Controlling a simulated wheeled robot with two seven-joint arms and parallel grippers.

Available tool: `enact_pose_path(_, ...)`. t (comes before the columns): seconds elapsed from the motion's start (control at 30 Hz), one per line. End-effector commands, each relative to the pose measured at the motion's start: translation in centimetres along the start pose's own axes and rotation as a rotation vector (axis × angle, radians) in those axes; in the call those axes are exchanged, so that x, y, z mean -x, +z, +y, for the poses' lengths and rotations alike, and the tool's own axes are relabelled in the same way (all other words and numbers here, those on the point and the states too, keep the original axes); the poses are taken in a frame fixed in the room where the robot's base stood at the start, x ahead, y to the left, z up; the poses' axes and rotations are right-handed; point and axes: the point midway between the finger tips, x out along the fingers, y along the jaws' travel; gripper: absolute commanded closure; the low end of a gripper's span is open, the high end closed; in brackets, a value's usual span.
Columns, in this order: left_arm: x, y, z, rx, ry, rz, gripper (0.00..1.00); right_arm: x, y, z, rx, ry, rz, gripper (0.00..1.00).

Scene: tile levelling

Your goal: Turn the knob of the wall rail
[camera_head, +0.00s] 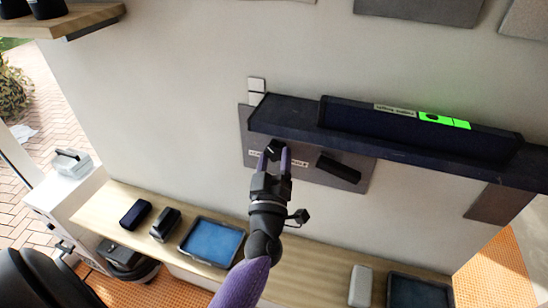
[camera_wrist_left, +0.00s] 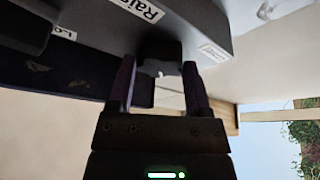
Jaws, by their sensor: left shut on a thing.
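The wall rail (camera_head: 400,152) is a long dark bar on the pale wall. A grey plate (camera_head: 352,185) with a white label sits behind and below its left part. A small black knob (camera_head: 274,147) is on this plate, and it also shows in the left wrist view (camera_wrist_left: 160,52). My left gripper (camera_head: 273,157) reaches up from below and is shut on the knob, one finger on each side, partly hiding it. A second, longer black handle (camera_head: 338,168) sits tilted on the plate to the right. My right gripper is not in view.
A dark level box (camera_head: 365,118) with a lit green display (camera_head: 444,120) rests on the rail. Below, a wooden shelf (camera_head: 300,275) holds a blue tray (camera_head: 212,242), another tray (camera_head: 418,292), a white block (camera_head: 360,286) and dark blocks. The wall left of the plate is clear.

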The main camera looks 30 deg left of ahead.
Motion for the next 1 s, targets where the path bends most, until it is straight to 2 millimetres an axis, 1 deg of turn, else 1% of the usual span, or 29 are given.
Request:
enact_pose_path(0.4, 0.0, 0.1, 0.0, 0.006, -0.003, -0.002, 0.95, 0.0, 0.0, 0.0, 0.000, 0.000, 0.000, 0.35)
enact_pose_path(0.43, 0.0, 0.1, 0.0, 0.006, -0.003, -0.002, 0.32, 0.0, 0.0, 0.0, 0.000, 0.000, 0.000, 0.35)
enact_pose_path(0.47, 0.0, 0.1, 0.0, 0.006, -0.003, -0.002, 0.26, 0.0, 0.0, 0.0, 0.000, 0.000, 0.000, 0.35)
enact_pose_path(0.5, 0.0, 0.1, 0.0, 0.005, -0.003, -0.002, 0.17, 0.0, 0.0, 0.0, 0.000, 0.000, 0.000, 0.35)
enact_pose_path(0.57, 0.0, 0.0, 0.0, 0.005, -0.003, -0.001, 0.04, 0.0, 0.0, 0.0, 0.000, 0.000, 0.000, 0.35)
enact_pose_path(0.6, 0.0, 0.0, 0.0, 0.005, -0.002, -0.001, 0.01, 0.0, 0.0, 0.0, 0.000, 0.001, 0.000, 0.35)
enact_pose_path(0.87, 0.1, 0.0, 0.0, 0.005, -0.002, -0.001, 0.01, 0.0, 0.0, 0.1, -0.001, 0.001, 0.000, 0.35)
enact_pose_path(0.97, 1.2, 0.1, 0.0, 0.004, -0.003, -0.003, 0.01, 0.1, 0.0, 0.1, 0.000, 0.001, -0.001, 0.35)
enact_pose_path(1.0, 2.0, 0.1, 0.0, 0.005, -0.003, -0.004, 0.01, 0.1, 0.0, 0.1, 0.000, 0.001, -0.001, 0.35)
